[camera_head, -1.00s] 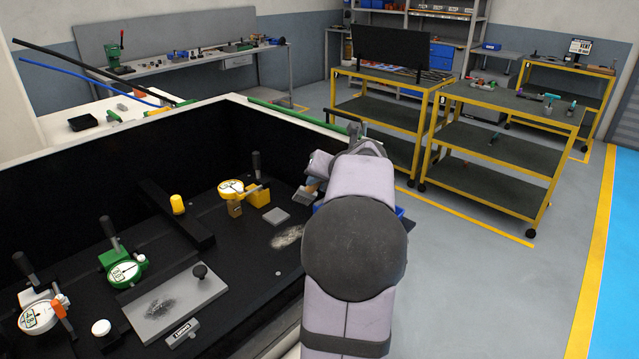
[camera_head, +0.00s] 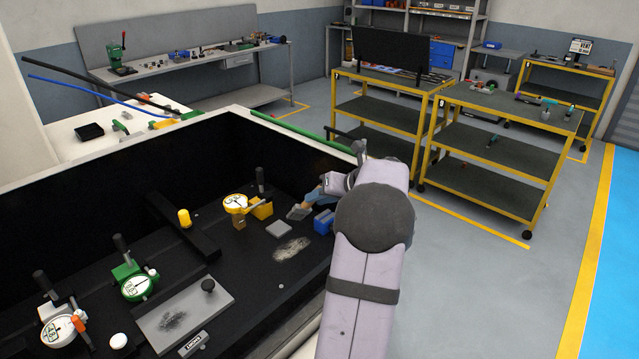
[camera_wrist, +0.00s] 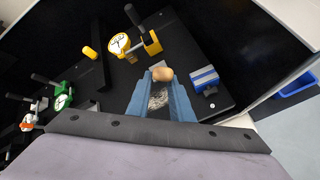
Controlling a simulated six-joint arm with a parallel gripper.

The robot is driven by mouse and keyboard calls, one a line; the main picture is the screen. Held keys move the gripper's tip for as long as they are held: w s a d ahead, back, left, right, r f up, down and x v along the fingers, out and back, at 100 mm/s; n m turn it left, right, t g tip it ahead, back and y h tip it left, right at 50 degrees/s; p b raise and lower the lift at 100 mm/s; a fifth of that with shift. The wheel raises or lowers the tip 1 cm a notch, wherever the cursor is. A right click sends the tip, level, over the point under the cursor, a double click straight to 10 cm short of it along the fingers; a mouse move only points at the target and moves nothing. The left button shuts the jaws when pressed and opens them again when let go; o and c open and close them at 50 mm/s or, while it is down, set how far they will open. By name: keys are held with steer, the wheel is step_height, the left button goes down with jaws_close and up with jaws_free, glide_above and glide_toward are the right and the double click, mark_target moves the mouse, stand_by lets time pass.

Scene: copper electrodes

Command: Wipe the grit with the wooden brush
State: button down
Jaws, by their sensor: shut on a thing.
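My gripper (camera_head: 318,196) has blue fingers and is shut on the wooden brush (camera_head: 299,212), over the far right part of the black bench floor. The brush's grey head shows below the fingers in the head view. In the wrist view, the rounded wooden end of the brush (camera_wrist: 162,74) sits between the fingertips (camera_wrist: 160,79). A pale patch of grit (camera_head: 291,248) lies on the floor just in front of the brush; it also shows between the fingers in the wrist view (camera_wrist: 158,99). A darker smudge (camera_head: 172,320) marks the grey plate (camera_head: 205,309). Whether the brush touches anything is unclear.
A blue block (camera_head: 323,222) stands close right of the brush. A yellow dial gauge (camera_head: 236,203) and a green one (camera_head: 136,286) stand to the left. Black walls enclose the far side.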

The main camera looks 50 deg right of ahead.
steer(key=n+y+p, duration=0.1)
steer(key=p, duration=0.1)
steer(key=n+y+p, duration=0.1)
steer(key=n+p, duration=0.1)
steer(key=p, duration=0.1)
steer(key=s+r+n+y+p, duration=0.1)
steer(key=y+p, duration=0.1)
steer(key=shift+a+n+g+p, duration=0.35)
steer(key=shift+a+n+g, duration=0.05)
steer(key=shift+s+f, duration=0.1)
steer(key=shift+f+b, duration=1.95)
steer(key=shift+f, duration=1.9)
steer(key=shift+a, duration=5.8)
steer(key=shift+d, duration=5.8)
step_height(320, 180, up, 8)
steer(key=p, duration=0.4)
steer(key=shift+f, duration=0.2)
